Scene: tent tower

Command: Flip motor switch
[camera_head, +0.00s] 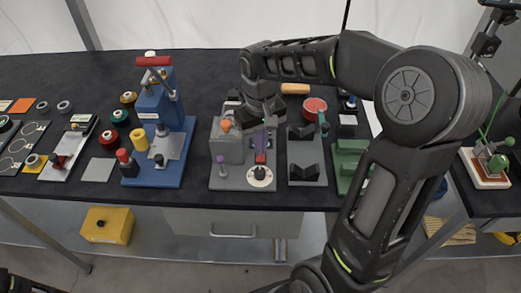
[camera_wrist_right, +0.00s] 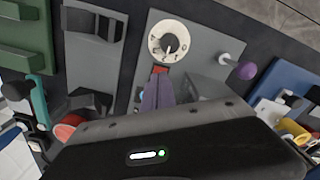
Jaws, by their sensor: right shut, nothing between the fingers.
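The motor station is a grey plate (camera_head: 228,181) in the middle of the bench, with a grey box, an orange knob and a round white dial (camera_head: 260,176). A small red switch (camera_head: 261,158) sits just behind the dial; it also shows in the right wrist view (camera_wrist_right: 160,69). My right gripper (camera_head: 262,146) reaches down over this plate, shut and empty. In the wrist view its purplish fingertips (camera_wrist_right: 158,88) lie right at the red switch; whether they touch it I cannot tell. The switch's position is too small to read. My left gripper is not in view.
A purple-topped lever (camera_head: 221,160) stands left of the dial. A blue press (camera_head: 155,115) stands further left. A grey plate with black V-blocks (camera_head: 305,172) and a green fixture (camera_head: 347,160) lie to the right. The bench's front edge is close to the plate.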

